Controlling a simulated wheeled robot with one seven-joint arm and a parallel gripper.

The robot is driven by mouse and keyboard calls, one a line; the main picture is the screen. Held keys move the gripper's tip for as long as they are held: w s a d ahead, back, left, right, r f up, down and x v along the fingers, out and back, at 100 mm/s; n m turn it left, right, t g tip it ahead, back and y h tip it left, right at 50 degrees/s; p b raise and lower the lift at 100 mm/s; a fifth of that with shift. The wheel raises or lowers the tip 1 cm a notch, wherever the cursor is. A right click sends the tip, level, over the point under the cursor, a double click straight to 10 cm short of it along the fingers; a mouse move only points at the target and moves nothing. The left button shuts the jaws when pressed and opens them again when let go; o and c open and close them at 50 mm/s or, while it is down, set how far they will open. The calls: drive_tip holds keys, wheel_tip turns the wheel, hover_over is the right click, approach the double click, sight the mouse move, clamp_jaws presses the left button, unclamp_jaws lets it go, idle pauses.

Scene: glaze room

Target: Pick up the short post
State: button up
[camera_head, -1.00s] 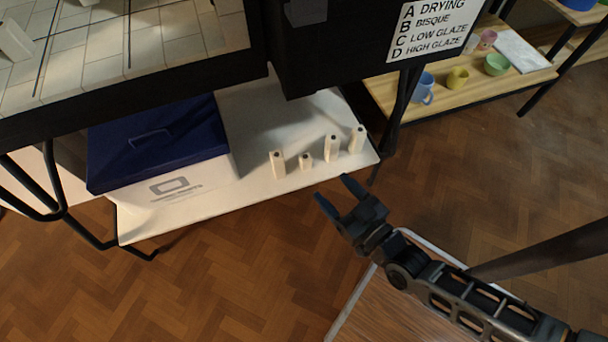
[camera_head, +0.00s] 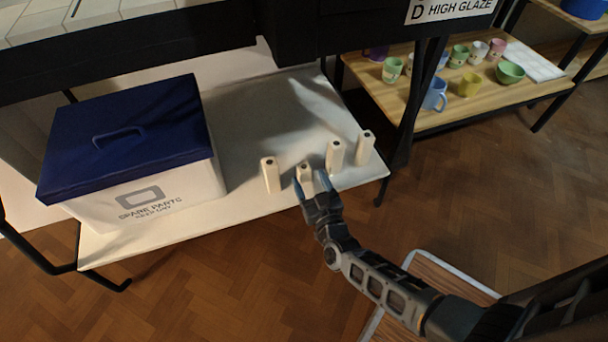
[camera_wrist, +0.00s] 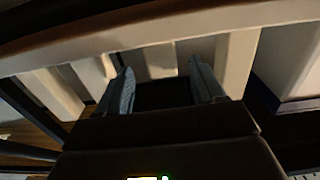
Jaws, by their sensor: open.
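The short post (camera_head: 304,171) is a cream block with a dark hole in its top, second from left in a row on a low white shelf (camera_head: 240,110). My gripper (camera_head: 311,181) is open at the near side of it, with a blue-grey finger toward each side. In the wrist view a pale post (camera_wrist: 160,58), seemingly the short one, shows between the open fingers (camera_wrist: 162,88). I cannot tell how far the fingers reach around it. My gripper hides its lower part in the head view.
Taller posts stand close by: one on the left (camera_head: 270,175), two on the right (camera_head: 334,156) (camera_head: 365,147). A blue-lidded white box (camera_head: 150,190) is further left. A dark cabinet overhangs the shelf. Cups and bowls stand on a wooden rack (camera_head: 400,100).

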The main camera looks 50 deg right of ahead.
sight(306, 172)
drive_tip(key=b+x, duration=0.1)
drive_tip(key=x, duration=0.3)
drive_tip(key=shift+w+d+r+b, duration=0.15)
drive_tip(key=shift+w+b, duration=0.2)
drive_tip(key=shift+w, duration=0.05)
drive_tip(key=shift+c, duration=0.4)
drive_tip(key=c, duration=1)
drive_tip(key=shift+r+p, duration=0.35)
drive_tip(key=shift+r, duration=0.15)
wheel_tip(306, 172, up, 3)
drive_tip(key=shift+r+p, duration=0.2)
drive_tip(key=shift+p, duration=1.05)
drive_tip(key=s+r+p, duration=0.1)
drive_tip(key=s+r, duration=0.1)
drive_tip(key=s, duration=0.1)
drive_tip(key=s+d+r+p, duration=0.1)
drive_tip(key=s+r+p, duration=0.1)
drive_tip(key=s, duration=0.2)
drive_tip(key=s+d+r+p, duration=0.1)
drive_tip(key=s+r, duration=0.1)
drive_tip(key=s, duration=0.2)
drive_tip(key=shift+s+r, duration=0.25)
drive_tip(key=shift+r, duration=0.05)
